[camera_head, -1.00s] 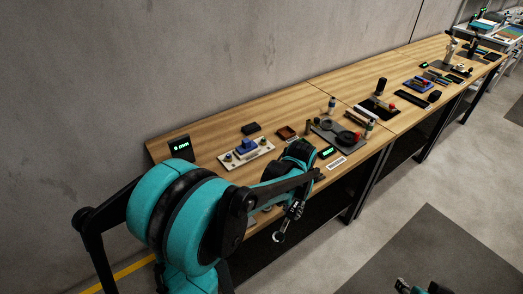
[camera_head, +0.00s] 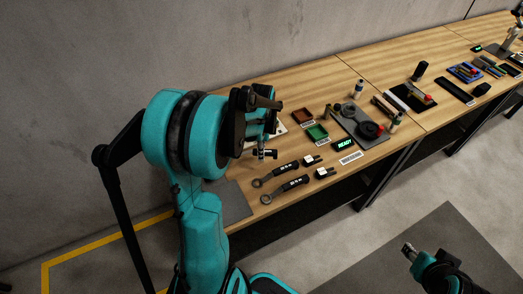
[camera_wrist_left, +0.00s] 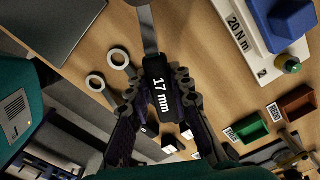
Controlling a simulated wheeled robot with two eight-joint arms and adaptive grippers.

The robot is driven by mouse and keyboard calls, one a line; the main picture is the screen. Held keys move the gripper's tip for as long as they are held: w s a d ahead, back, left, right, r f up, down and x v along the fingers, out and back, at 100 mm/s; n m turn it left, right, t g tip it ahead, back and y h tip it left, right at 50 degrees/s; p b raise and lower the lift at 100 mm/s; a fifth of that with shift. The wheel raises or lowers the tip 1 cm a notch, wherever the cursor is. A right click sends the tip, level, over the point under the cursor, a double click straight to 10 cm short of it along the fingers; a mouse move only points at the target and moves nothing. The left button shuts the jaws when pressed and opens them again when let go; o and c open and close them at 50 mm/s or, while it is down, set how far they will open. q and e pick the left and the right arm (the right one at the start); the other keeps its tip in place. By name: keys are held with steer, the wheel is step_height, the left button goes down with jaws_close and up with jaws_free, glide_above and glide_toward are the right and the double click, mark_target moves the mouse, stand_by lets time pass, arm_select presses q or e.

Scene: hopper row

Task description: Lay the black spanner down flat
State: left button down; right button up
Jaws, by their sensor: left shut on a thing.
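My left gripper (camera_head: 264,153) is shut on a black spanner (camera_wrist_left: 161,88) marked "17 mm", best seen in the left wrist view, where the fingers clasp its black grip. Its grey shank runs out of the top of that view, so that end is hidden. In the head view the arm and gripper largely hide the held spanner. It appears to be above the table. Two other spanners (camera_head: 275,174) (camera_head: 285,189) with ring ends and dark labelled grips lie on the table below. My right gripper (camera_head: 408,249) is at the lower right, over the floor; its jaws are too small to read.
A dark grey mat (camera_head: 236,205) lies at the table's near left corner, bare where visible. A brown tray (camera_head: 302,117), a green tray (camera_head: 317,133) and a "READY" display (camera_head: 344,145) stand to the right. A white "20 N m" fixture (camera_wrist_left: 232,22) is close by.

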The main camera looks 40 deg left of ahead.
mark_target(261, 168)
arm_select(q)
step_height(261, 168, down, 6)
steer(key=b, duration=0.5)
steer(key=shift+f, duration=0.1)
steer(key=shift+f, duration=0.15)
stand_by(0.4)
steer(key=shift+f+b, duration=0.45)
steer(key=shift+b, duration=0.15)
steer(key=c, duration=1.3)
jaws_free()
steer(key=shift+r, duration=0.1)
